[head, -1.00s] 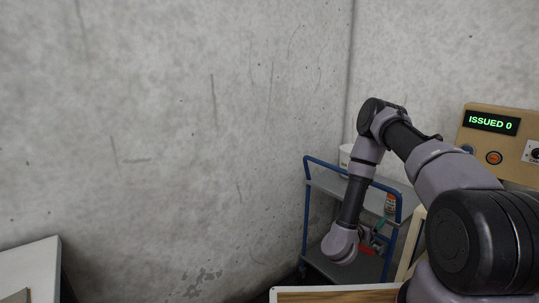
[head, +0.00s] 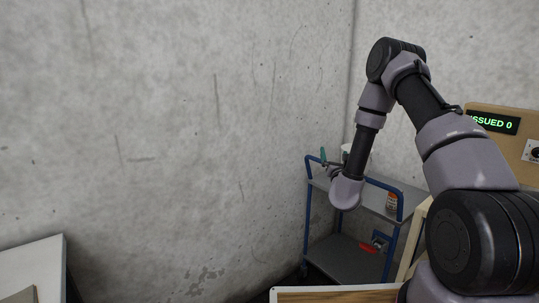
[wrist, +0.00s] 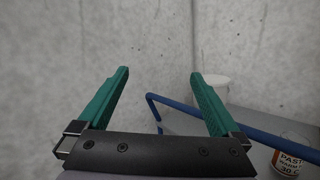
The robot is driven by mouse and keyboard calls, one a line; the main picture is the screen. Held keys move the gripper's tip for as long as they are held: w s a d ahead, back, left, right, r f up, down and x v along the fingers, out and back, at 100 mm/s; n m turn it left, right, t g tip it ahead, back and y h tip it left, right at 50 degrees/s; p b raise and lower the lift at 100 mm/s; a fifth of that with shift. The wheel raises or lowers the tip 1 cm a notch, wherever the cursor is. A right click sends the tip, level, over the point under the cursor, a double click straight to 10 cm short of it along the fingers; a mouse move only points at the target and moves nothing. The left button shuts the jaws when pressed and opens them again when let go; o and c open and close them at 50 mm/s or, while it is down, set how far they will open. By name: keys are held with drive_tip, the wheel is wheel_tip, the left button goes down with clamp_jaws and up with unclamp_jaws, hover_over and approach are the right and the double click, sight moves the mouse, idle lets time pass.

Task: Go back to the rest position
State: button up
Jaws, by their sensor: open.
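My gripper (wrist: 158,82) is open and empty in the wrist view, with its two green fingers wide apart and only wall and a blue rail beyond them. In the head view my gripper (head: 323,157) shows small and partly hidden behind my wrist. It is raised in front of the blue-framed cart, near the height of its top shelf.
A panel (head: 494,123) reading ISSUED 0 is at right. Concrete walls close off the back.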

drive_tip(key=a+r+n+y, duration=0.6)
drive_tip(key=a+r+y, duration=0.25)
drive_tip(key=r, duration=0.35)
drive_tip(key=s+a+r+n+g+y, duration=0.6)
drive_tip(key=s+r+n+g, duration=0.15)
drive_tip(key=s+n, duration=0.2)
drive_tip(key=s+a+r+n+g+y, duration=0.5)
drive_tip(key=s+a+r+n+g, duration=0.1)
drive_tip(key=s+n+g, duration=0.35)
drive_tip(key=s+d+f+n+g+h, duration=0.1)
drive_tip(key=s+d+n+h, duration=0.15)
drive_tip(key=s, duration=0.45)
drive_tip(key=s+d+f+n+g+h, duration=0.1)
drive_tip(key=s+n+g+h, duration=0.1)
drive_tip(key=s+n+h, duration=0.35)
drive_tip(key=s+d+r+n+t+h, duration=0.1)
drive_tip(key=s+d+t+h, duration=0.2)
drive_tip(key=d, duration=0.5)
drive_tip(key=s+d+r+t+h, duration=0.1)
drive_tip(key=s+d+t+h, duration=0.2)
drive_tip(key=d, duration=0.6)
drive_tip(key=shift+s+d+r+n+h, duration=0.2)
drive_tip(key=shift+s+n+h, duration=0.15)
drive_tip(key=shift+h, duration=0.6)
